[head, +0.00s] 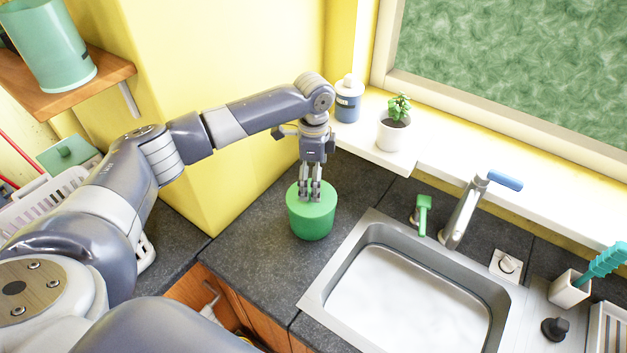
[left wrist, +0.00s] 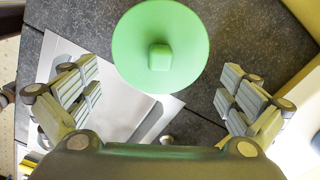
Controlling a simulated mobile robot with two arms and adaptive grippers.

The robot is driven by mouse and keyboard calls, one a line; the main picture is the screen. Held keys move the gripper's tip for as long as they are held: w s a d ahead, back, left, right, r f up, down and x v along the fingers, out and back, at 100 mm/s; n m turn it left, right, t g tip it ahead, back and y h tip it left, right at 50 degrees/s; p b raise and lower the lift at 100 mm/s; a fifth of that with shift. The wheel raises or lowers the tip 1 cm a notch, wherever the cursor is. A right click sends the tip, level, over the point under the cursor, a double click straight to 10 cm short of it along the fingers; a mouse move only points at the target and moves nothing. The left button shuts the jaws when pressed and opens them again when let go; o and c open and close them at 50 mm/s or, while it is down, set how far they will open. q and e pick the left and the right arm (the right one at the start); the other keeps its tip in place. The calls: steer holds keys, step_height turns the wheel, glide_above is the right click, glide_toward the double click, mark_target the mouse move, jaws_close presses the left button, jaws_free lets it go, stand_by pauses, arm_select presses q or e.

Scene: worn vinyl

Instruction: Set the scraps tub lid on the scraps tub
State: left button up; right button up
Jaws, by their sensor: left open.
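The green scraps tub (head: 312,226) stands upright on the dark counter, left of the sink. A round, lighter green lid (head: 296,197) lies on its top and looks level; the gripper hides part of it. In the left wrist view the round lid (left wrist: 190,45) with its square knob (left wrist: 160,57) hides the tub below. My left gripper (head: 311,194) is directly above the lid, pointing down. Its fingers (left wrist: 160,95) are spread wide and hold nothing. I cannot tell whether the fingertips touch the lid. My right gripper is not in view.
The sink (head: 420,295) and its faucet (head: 465,212) are right of the tub. A soap bottle (head: 348,100) and potted plant (head: 394,130) stand on the sill behind. A yellow wall corner (head: 200,140) is close to my left arm. Bare counter (head: 250,270) lies in front.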

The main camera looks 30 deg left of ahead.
arm_select(q)
steer(key=shift+r, duration=1.3)
steer(key=shift+r, duration=0.1)
